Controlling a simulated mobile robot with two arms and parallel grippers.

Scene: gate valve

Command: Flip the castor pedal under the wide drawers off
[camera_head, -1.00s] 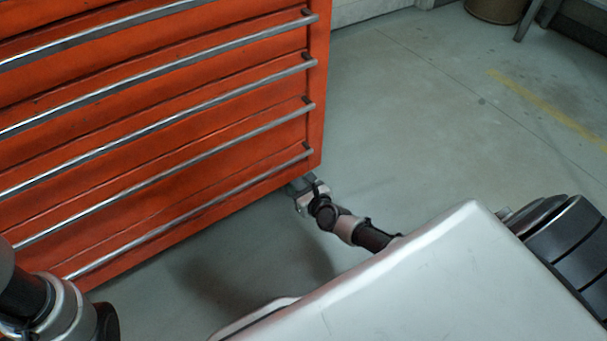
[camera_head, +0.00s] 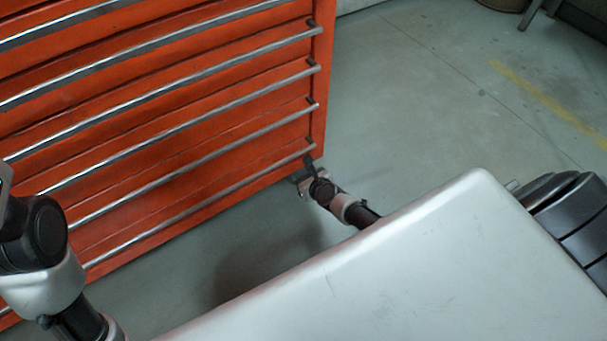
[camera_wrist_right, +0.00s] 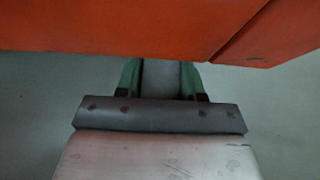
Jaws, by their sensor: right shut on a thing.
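The wide drawers are an orange cabinet (camera_head: 180,130) with long metal handles, at the left in the head view. Its underside edge (camera_wrist_right: 110,28) crosses the top of the right wrist view. My right gripper (camera_head: 307,184) is low at the cabinet's near right bottom corner, shut on the castor pedal. The pedal is mostly hidden by the gripper, and its tilt cannot be told. In the wrist view, green side pieces (camera_wrist_right: 131,76) flank a grey part (camera_wrist_right: 161,78) under the cabinet, just ahead of the gripper's dark front edge. My left gripper is out of view; only its arm shows at the left.
Grey floor (camera_head: 430,110) lies open to the right of the cabinet, with a worn yellow line (camera_head: 545,102). A brown round container (camera_head: 503,3) and a stand leg (camera_head: 533,12) are at the far top right. My own white base fills the lower middle.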

